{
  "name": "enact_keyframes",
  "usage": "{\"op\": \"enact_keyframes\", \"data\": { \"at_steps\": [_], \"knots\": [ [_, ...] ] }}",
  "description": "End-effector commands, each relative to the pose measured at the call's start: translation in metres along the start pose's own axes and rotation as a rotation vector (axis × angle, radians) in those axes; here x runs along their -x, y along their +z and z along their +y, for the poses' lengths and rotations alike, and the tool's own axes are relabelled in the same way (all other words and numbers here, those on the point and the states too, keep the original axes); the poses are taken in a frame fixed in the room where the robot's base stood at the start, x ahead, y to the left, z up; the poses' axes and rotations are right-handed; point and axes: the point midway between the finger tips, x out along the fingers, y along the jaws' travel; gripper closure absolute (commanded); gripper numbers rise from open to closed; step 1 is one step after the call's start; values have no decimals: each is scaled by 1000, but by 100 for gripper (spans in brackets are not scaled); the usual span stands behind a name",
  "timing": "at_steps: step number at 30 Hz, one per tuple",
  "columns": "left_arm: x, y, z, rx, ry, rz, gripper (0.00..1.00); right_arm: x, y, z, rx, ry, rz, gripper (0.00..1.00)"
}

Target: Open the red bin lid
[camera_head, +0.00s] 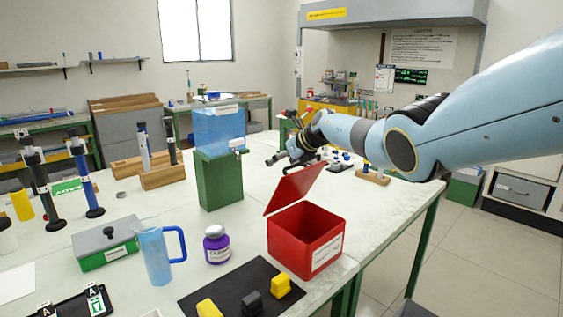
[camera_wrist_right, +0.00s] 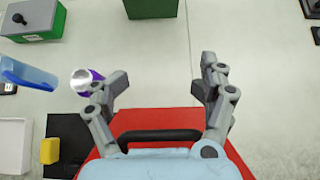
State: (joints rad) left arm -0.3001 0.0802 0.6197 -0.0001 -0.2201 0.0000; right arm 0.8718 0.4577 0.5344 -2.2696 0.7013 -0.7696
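The red bin (camera_head: 306,240) stands near the table's right front edge, with a white label on its front side. Its red lid (camera_head: 296,189) is raised and tilted, and the bin's inside shows below it. My right gripper (camera_head: 280,164) is just behind and above the raised lid; whether they touch is unclear. In the right wrist view my right gripper (camera_wrist_right: 160,78) has its fingers wide apart with nothing between the tips. Red surface (camera_wrist_right: 125,122) with a dark bar shows below the fingers, partly hidden by my wrist. My left gripper is not in view.
A purple-labelled jar (camera_head: 217,245) and a blue pitcher (camera_head: 155,252) stand left of the bin. A black mat (camera_head: 225,287) with yellow and dark blocks lies in front. A green stand (camera_head: 219,180) holding a blue tank is behind. Table between stand and bin is clear.

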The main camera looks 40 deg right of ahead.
Motion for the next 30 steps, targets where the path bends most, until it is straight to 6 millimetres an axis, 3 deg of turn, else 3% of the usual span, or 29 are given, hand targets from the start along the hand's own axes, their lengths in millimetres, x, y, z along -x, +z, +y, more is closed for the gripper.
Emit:
{"op": "enact_keyframes", "data": {
  "at_steps": [3, 17, 23, 30],
  "knots": [
    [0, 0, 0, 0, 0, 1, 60, 0, -2, 0, 0, 1, 3, 8],
    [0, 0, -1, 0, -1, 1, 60, 6, -4, -2, 2, 0, 6, 8],
    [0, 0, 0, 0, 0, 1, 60, 26, -5, -1, 5, 0, 7, 8],
    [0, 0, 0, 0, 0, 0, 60, 66, -4, -1, 7, -2, 7, 8]
  ]
}}
